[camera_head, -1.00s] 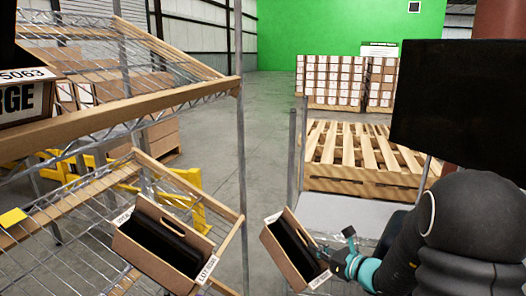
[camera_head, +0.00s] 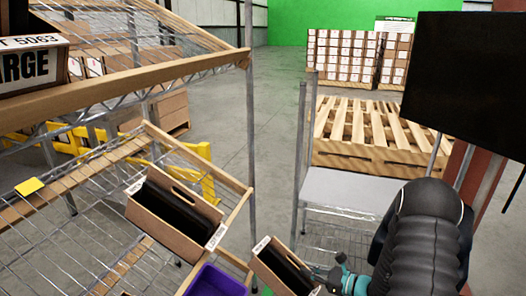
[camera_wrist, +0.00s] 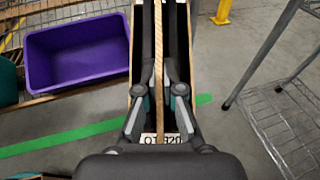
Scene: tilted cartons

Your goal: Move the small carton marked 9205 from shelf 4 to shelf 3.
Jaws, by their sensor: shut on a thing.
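A small brown carton (camera_head: 268,262) with dark contents is held tilted in my gripper (camera_wrist: 160,92), to the right of the wire rack. My gripper is shut on one carton wall, which runs between the fingers in the wrist view. A white label (camera_wrist: 162,139) on it shows only partly, reading about "01 920". In the head view my gripper (camera_head: 325,278) is at the carton's right end, near the bottom edge. The rack's middle tilted shelf (camera_head: 95,165) and a lower level are visible; I cannot read any shelf numbers.
Another tilted carton (camera_head: 145,211) with dark contents sits on the middle shelf. A purple bin (camera_head: 228,284) is below it, also in the wrist view (camera_wrist: 80,55). A large carton (camera_head: 30,68) is on the upper shelf. A rack post (camera_head: 251,150) stands near the held carton.

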